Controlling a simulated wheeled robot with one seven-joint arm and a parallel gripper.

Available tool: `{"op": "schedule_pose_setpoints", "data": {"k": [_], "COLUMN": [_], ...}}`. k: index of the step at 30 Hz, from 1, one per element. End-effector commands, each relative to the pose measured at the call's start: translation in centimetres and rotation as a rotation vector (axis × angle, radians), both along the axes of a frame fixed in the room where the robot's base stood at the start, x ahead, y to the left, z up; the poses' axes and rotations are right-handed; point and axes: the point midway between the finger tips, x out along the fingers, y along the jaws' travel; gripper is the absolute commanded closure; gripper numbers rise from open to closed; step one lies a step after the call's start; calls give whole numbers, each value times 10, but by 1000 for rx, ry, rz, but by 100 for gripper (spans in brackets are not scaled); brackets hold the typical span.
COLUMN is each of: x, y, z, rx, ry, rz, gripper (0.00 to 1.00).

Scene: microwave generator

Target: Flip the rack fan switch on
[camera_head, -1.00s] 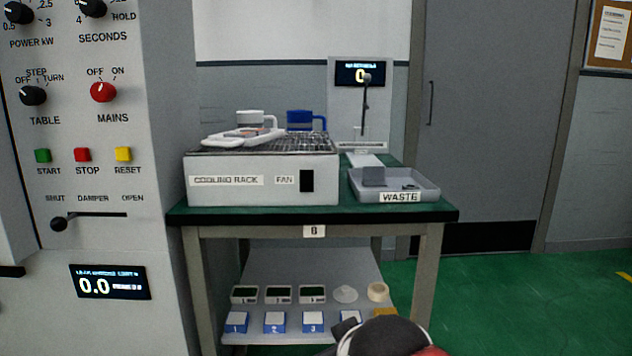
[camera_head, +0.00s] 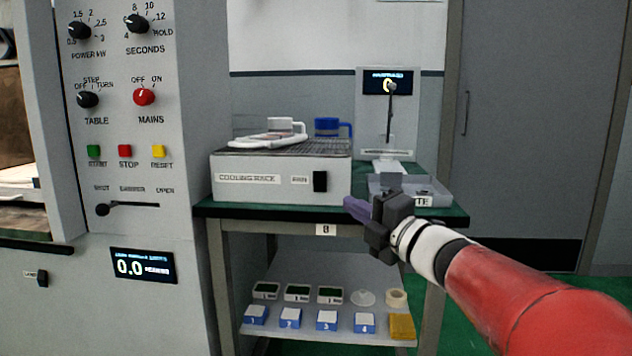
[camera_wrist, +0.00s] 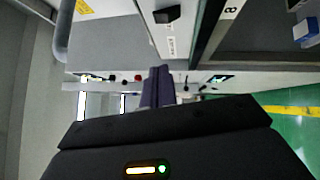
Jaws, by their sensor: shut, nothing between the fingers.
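The cooling rack (camera_head: 240,190) is a white box with a wire top on the green table. Its black fan switch (camera_head: 320,181) is on the front face, right of the FAN label. In the wrist view the fan switch (camera_wrist: 167,14) shows near the top as a black block. My gripper (camera_head: 350,204) is shut and empty, just right of and below the switch, apart from it in the head view. Its purple fingers (camera_wrist: 158,88) are together in the wrist view. Which way the switch is set is hard to tell.
The waste tray (camera_head: 440,198) stands on the table behind my wrist. The control panel (camera_head: 150,220) stands left. The lower shelf (camera_head: 300,325) holds several small items.

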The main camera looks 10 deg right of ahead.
Motion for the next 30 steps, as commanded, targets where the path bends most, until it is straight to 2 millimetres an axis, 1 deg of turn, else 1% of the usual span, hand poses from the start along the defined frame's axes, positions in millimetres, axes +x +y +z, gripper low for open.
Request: {"op": "schedule_pose_setpoints", "data": {"k": [10,14,17,19,28,29,30], "x": [0,5,15,26,83,88,95], "y": [1,3,9,15,45,47,46], "z": [0,1,3,5,15,15,18], "rx": [-8,-7,-6,-6,-7,-7,-6], "ry": [-5,-4,-2,-2,-4,-2,-3], "rz": [10,10,10,11,11,11,8], "gripper": [100,100,100,100,100,100,100]}}
